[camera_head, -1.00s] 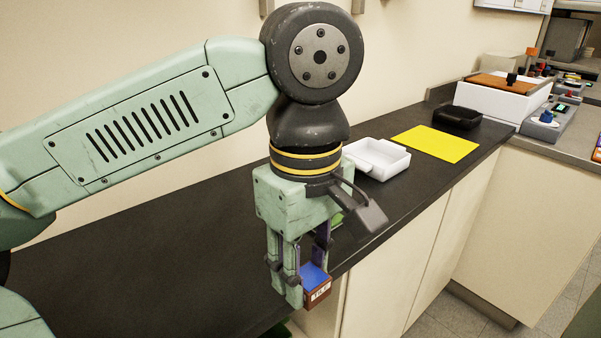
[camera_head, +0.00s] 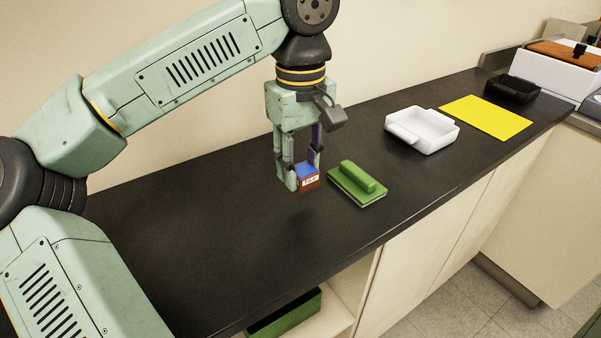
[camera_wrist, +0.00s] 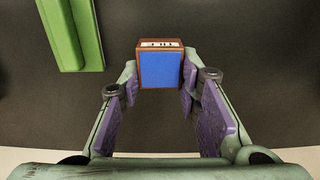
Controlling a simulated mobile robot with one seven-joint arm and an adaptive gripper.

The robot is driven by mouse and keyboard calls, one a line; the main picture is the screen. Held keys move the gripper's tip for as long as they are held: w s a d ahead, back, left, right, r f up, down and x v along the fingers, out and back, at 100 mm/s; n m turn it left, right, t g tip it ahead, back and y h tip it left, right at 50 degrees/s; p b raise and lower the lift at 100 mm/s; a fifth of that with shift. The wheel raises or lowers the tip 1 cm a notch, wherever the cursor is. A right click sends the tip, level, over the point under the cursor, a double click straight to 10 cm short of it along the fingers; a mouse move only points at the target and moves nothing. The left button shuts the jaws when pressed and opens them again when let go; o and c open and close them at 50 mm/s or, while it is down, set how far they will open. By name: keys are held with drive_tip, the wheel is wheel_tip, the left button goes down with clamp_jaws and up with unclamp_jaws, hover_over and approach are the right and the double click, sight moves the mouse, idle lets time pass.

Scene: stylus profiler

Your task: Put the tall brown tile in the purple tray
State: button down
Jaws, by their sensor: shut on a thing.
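My gripper (camera_head: 301,172) is shut on a brown tile (camera_head: 308,184) with a blue top face and a white label on its side. The tile hangs over the black counter, seemingly a little above it. In the wrist view the tile (camera_wrist: 160,69) is between the fingertips of my gripper (camera_wrist: 159,82), blue face toward the camera and label on the far side. Small print on the label cannot be read surely. No purple tray shows in either current view.
A green block with a handle (camera_head: 357,184) lies just right of the tile. Farther right on the counter (camera_head: 230,250) are a white tray (camera_head: 437,136), a yellow sheet (camera_head: 487,117) and a black tray (camera_head: 512,87). A green bin (camera_head: 287,316) sits on a shelf below. The left counter is clear.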

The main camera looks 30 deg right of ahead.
sight(300, 181)
drive_tip(key=shift+w+f+p, duration=0.1)
drive_tip(key=shift+f+p, duration=0.3)
drive_tip(key=shift+f, duration=1.35)
drive_tip(key=shift+f, duration=0.2)
drive_tip(key=c, duration=1.2)
unclamp_jaws()
drive_tip(key=shift+r, duration=0.1)
